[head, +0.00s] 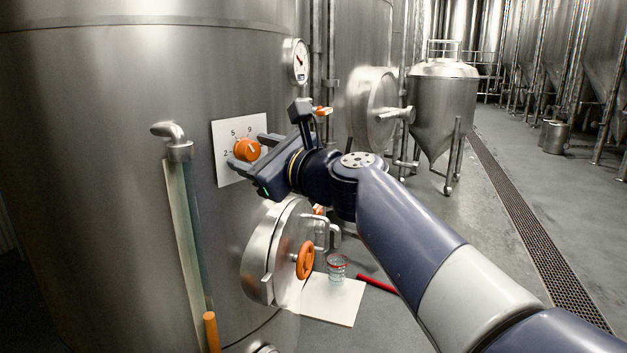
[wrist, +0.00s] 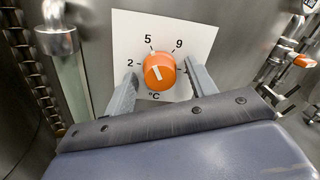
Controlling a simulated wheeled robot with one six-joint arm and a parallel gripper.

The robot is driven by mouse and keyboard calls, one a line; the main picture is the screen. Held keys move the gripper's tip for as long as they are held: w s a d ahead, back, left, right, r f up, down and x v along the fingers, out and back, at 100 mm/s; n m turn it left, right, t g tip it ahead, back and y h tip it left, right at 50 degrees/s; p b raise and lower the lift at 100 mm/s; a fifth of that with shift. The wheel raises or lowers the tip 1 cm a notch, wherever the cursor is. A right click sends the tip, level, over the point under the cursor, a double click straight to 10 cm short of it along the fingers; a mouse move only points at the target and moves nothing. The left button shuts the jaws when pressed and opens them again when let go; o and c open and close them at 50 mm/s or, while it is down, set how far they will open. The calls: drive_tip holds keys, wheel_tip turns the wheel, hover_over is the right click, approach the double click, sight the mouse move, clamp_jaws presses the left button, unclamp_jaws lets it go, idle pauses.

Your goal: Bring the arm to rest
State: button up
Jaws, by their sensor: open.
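My gripper (head: 248,152) is at the end of my arm, in front of the big steel tank (head: 110,90). Its two fingers stand open on either side of an orange knob (head: 247,149) on a white dial plate (head: 222,139) on the tank wall. In the wrist view the gripper (wrist: 160,82) has one finger left and one right of the knob (wrist: 158,70), with a gap to each side. The knob's white mark points up and slightly left, close to the 5. The plate also shows 2 and 9.
A sight tube with a steel elbow (head: 178,148) stands left of the plate. Below are a round hatch (head: 270,255) with an orange handwheel (head: 305,260), and a glass (head: 337,268) on a white board (head: 325,302). A gauge (head: 298,60) sits above right. Open floor lies right.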

drive_tip(key=m+p, duration=0.2)
drive_tip(key=m, duration=0.1)
drive_tip(key=shift+r, duration=0.25)
drive_tip(key=b+v, duration=0.1)
drive_tip(key=v, duration=0.9)
drive_tip(key=shift+s+m+b, duration=0.2)
drive_tip(key=shift+m+b, duration=0.1)
drive_tip(key=shift+b, duration=0.05)
drive_tip(key=shift+d+f, duration=0.15)
